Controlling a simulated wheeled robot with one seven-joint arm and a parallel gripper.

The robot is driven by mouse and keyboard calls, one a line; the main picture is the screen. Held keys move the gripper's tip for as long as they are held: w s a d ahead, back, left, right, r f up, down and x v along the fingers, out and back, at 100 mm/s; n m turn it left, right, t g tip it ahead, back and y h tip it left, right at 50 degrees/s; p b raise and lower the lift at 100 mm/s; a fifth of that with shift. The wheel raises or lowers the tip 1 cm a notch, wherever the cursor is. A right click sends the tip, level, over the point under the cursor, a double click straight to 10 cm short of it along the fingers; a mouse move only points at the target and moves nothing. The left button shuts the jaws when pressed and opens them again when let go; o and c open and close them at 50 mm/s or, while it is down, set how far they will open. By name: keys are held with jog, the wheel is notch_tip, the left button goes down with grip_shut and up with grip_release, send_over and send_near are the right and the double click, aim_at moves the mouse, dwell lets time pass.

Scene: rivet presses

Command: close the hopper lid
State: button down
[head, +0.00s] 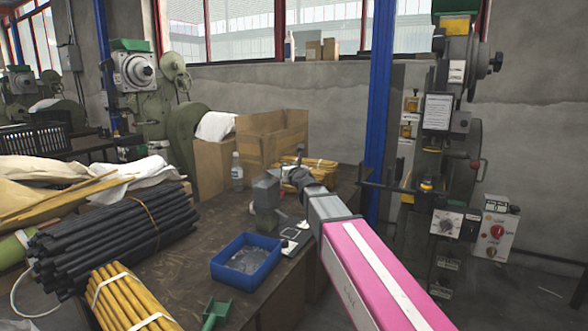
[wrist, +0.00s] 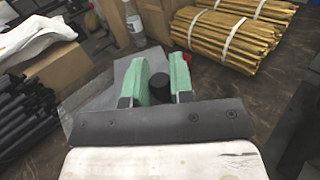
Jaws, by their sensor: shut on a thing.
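In the wrist view, my gripper (wrist: 159,76) has its two green-padded fingers closed on a dark round knob (wrist: 159,82). A flat grey panel (wrist: 98,92), which looks like the hopper lid, lies behind and beside the fingers. Its join with the knob is hidden. In the head view, my arm reaches over the table to a small grey box-like part (head: 266,191), probably the hopper or its lid. My fingertips are not clear there. I cannot tell how far open the lid is.
A blue tray (head: 226,261) and a green scoop (head: 215,312) are on the table (head: 200,283). Black rods (head: 110,235) and yellow rods (head: 125,300) lie at left. A bottle (head: 237,171) and cardboard box (head: 257,142) stand behind. A blue post (head: 379,95) rises at right.

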dwell(0.3)
jog(key=c, duration=1)
grip_release()
jog(key=shift+s, duration=0.1)
jog(key=v, duration=1)
jog(key=shift+s+d+f, duration=0.1)
jog(key=shift+s+d, duration=0.05)
jog(key=shift+s, duration=0.15)
